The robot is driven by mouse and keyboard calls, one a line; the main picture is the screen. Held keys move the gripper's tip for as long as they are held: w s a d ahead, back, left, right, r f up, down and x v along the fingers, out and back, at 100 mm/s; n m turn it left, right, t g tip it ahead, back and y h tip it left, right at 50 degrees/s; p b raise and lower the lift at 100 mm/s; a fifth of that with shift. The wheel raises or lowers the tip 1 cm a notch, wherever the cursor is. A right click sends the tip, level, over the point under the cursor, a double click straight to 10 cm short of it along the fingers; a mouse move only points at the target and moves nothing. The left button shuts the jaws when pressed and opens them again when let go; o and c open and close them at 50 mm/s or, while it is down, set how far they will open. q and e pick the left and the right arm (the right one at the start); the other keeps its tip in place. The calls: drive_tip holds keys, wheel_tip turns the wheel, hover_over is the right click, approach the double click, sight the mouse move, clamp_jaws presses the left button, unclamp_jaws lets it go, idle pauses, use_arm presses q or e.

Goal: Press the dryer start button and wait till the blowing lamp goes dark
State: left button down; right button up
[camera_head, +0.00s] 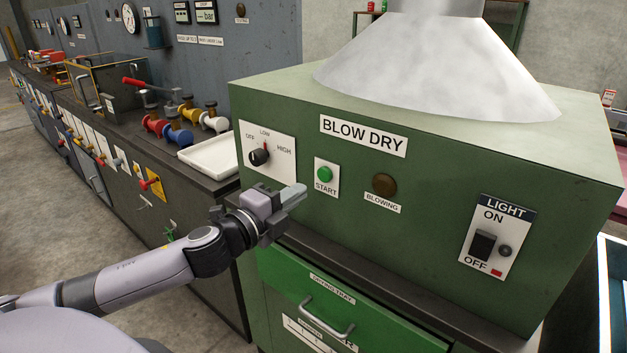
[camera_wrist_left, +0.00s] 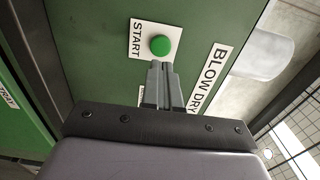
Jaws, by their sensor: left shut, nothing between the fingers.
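The green START button (camera_head: 324,174) sits on a white plate on the front of the green BLOW DRY box. It also shows in the left wrist view (camera_wrist_left: 160,46), just beyond the fingertips. My left gripper (camera_head: 300,192) is shut and empty, its tips pointing at the panel just left of and below the button in the head view. Whether the tips touch the button, I cannot tell; the button shows uncovered. The BLOWING lamp (camera_head: 384,184), right of the button, is a dull dark brown and looks unlit. My right gripper is not in view.
A black OFF/LOW/HIGH knob (camera_head: 259,157) is left of the button. A LIGHT switch (camera_head: 482,246) is at the right of the panel. A drying tray drawer with a metal handle (camera_head: 326,318) is below. A white tray (camera_head: 212,157) and coloured valves stand on the left bench.

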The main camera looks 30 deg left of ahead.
sight(323, 176)
use_arm(q)
drive_tip(key=shift+w+d+p, duration=0.15)
drive_tip(key=shift+w+p, duration=0.2)
drive_tip(key=shift+w, duration=1.15)
drive_tip(key=shift+w+d+p, duration=0.15)
drive_tip(key=shift+w+p, duration=0.15)
drive_tip(key=shift+w, duration=1.2)
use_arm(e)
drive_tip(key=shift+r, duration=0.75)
use_arm(q)
drive_tip(key=shift+a, duration=0.1)
